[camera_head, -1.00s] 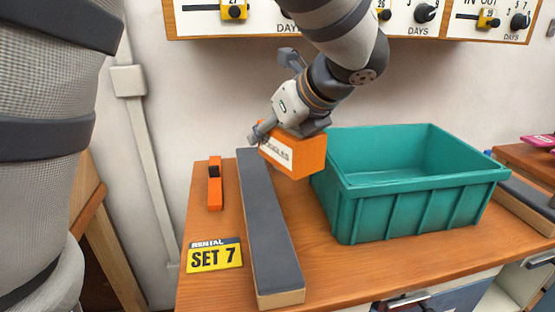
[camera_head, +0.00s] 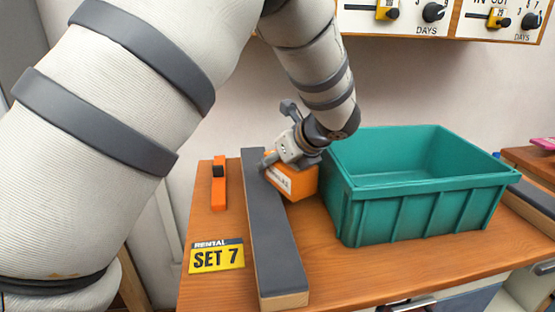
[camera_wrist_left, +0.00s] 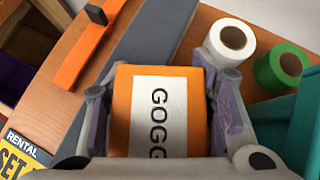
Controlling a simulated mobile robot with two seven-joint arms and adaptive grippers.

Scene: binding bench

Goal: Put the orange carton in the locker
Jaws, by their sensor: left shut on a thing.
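The orange carton (camera_head: 298,184) has a white label with dark lettering. My left gripper (camera_head: 278,163) is shut on it from above, between the padded bar and the teal crate. In the left wrist view the carton (camera_wrist_left: 160,112) sits between the two fingers of my left gripper (camera_wrist_left: 160,95), label facing the camera. I cannot tell whether its underside touches the bench. My right gripper is not in view. No locker is clearly recognisable; a front with a handle (camera_head: 402,303) shows only partly below the bench edge.
A teal crate (camera_head: 420,210) stands right of the carton. A long grey-topped bar (camera_head: 268,225) lies left of it. Further left are an orange tool (camera_head: 219,190) and a yellow SET 7 sign (camera_head: 217,257). White (camera_wrist_left: 232,40) and green (camera_wrist_left: 280,68) rolls show in the left wrist view.

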